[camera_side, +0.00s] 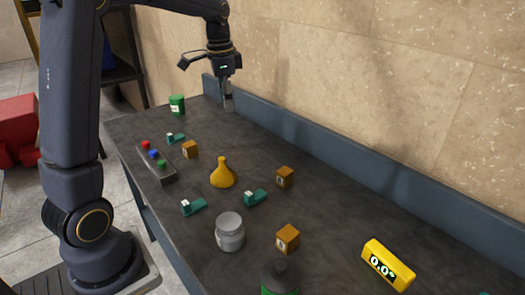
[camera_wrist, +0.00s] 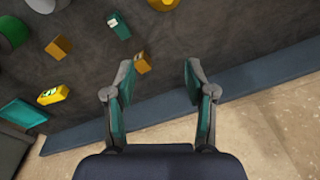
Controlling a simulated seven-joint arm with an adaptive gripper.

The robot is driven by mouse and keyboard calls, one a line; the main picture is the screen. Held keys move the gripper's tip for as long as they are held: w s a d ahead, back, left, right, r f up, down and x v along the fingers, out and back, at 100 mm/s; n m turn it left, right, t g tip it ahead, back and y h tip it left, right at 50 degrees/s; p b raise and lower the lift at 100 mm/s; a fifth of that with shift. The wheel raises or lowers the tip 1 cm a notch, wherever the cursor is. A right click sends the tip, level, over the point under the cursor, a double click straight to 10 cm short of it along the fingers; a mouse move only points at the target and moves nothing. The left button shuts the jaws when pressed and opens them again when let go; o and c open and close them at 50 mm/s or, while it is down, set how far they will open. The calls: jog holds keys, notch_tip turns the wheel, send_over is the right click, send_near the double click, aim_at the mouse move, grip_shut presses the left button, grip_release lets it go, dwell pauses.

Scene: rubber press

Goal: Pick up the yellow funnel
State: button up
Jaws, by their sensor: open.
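The yellow funnel (camera_side: 223,174) stands upright, wide end down, on the dark worktop (camera_side: 330,222) in the side view. A yellow shape at the top edge of the wrist view, partly cut off, looks like the funnel (camera_wrist: 163,4). My gripper (camera_side: 229,104) is high above the far end of the worktop near the wall, well apart from the funnel. In the wrist view my gripper (camera_wrist: 158,80) has its two fingers spread, with nothing between them.
Wooden cubes (camera_side: 285,177) and green clips (camera_side: 255,198) lie around the funnel. A button panel (camera_side: 155,165) is left of it, a grey jar (camera_side: 230,232) in front. A yellow display (camera_side: 388,264) is at right. A raised ledge (camera_side: 330,150) runs along the wall.

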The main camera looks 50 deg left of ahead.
jog(key=g, duration=0.1)
send_over(222, 158)
notch_tip(222, 158, down, 6)
jog(key=shift+n, duration=0.4)
jog(key=f, duration=0.9)
jog(key=shift+w+d+f, duration=0.2)
jog(key=shift+d+f, duration=0.05)
jog(key=shift+s+a+f, duration=0.1)
jog(key=shift+f, duration=1.4)
jog(key=shift+s+a+f, duration=0.1)
jog(key=shift+f, duration=1.4)
grip_shut()
